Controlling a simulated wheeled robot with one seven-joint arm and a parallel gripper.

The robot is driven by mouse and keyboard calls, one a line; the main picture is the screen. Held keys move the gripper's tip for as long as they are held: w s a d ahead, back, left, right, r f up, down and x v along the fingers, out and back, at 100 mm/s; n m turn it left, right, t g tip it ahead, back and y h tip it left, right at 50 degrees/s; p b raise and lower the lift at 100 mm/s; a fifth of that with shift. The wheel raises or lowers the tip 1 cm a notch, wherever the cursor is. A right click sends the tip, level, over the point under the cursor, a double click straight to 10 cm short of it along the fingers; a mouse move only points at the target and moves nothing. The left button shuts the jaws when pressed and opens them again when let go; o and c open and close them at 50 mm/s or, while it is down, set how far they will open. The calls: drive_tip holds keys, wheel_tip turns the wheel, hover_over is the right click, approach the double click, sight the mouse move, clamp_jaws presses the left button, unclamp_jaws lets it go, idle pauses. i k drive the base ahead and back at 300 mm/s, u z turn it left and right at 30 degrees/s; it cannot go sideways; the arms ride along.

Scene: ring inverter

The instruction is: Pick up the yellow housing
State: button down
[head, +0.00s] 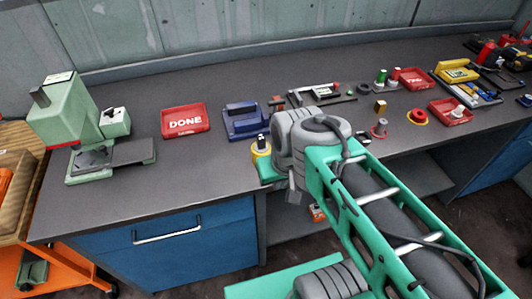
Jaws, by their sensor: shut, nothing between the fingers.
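A small round yellow part (261,149) with a dark and pale top stands near the front edge of the bench, just left of my wrist. It may be the yellow housing; its right side is close to or partly behind my arm. Another yellow piece (456,72) lies on a tray at the far right. My gripper (296,192) points down at the end of my arm, over the bench's front edge, right of the small yellow part. It is shut and empty. My wrist hides most of it, and I see no contact with the yellow part.
A blue block (243,120) stands behind the yellow part. A red DONE tray (185,120) and a green press (85,130) are further left. A red-yellow ring (417,117), red bins and small parts crowd the right. The front left bench top is clear.

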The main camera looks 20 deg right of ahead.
sight(255, 155)
drive_tip(key=z, duration=1.15)
drive_tip(key=k, duration=0.95)
drive_tip(key=u, duration=1.65)
drive_tip(key=i, duration=0.5)
drive_tip(key=u, duration=0.05)
